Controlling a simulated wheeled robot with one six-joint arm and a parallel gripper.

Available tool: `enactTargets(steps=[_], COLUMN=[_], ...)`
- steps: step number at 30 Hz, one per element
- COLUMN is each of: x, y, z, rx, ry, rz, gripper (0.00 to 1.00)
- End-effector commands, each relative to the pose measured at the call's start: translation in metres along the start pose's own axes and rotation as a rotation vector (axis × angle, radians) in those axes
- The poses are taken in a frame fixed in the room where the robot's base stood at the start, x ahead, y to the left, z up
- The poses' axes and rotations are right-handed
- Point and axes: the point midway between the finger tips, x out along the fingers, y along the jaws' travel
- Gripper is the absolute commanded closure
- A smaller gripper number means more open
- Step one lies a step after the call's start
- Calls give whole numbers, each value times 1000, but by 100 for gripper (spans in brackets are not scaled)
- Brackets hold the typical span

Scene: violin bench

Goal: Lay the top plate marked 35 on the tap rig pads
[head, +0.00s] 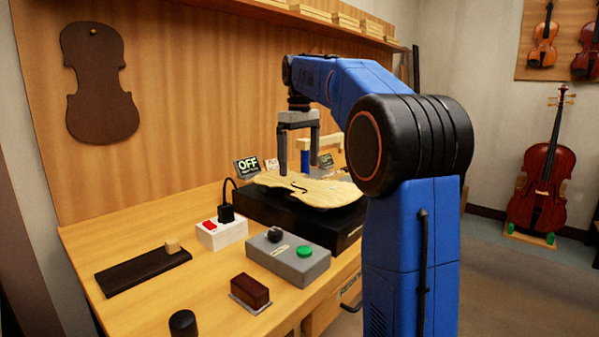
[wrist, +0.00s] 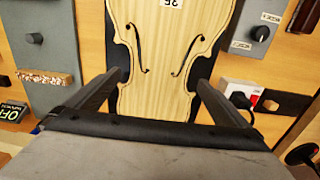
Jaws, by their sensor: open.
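The top plate (head: 322,193), a pale violin front with two f-holes, lies flat on a long black box (head: 285,213) on the bench. In the wrist view the plate (wrist: 160,75) bears a white label reading 35, upside down. My gripper (head: 298,157) is open, pointing down at the plate. In the wrist view my gripper (wrist: 159,82) has one finger at each side of the plate's waist. I cannot tell whether the fingers touch it. The tap rig pads cannot be made out for certain; my arm hides part of the area behind the plate.
A grey control box (head: 288,258) with a green button stands in front of the black box. A white socket box (head: 221,232), a dark fingerboard-like strip (head: 143,271) and a brown block (head: 250,290) are nearby. An OFF sign (head: 247,167) stands behind. Bare bench lies at left.

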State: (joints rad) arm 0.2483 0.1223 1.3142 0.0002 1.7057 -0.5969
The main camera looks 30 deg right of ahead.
Motion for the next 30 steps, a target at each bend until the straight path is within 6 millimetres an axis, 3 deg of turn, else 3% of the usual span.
enactTargets(steps=[6,13,30], x=[-44,-74,-83], y=[0,0,0], z=[-1,0,0], rx=[0,0,0], ry=[2,1,0], rz=[2,1,0], gripper=[0,0,0])
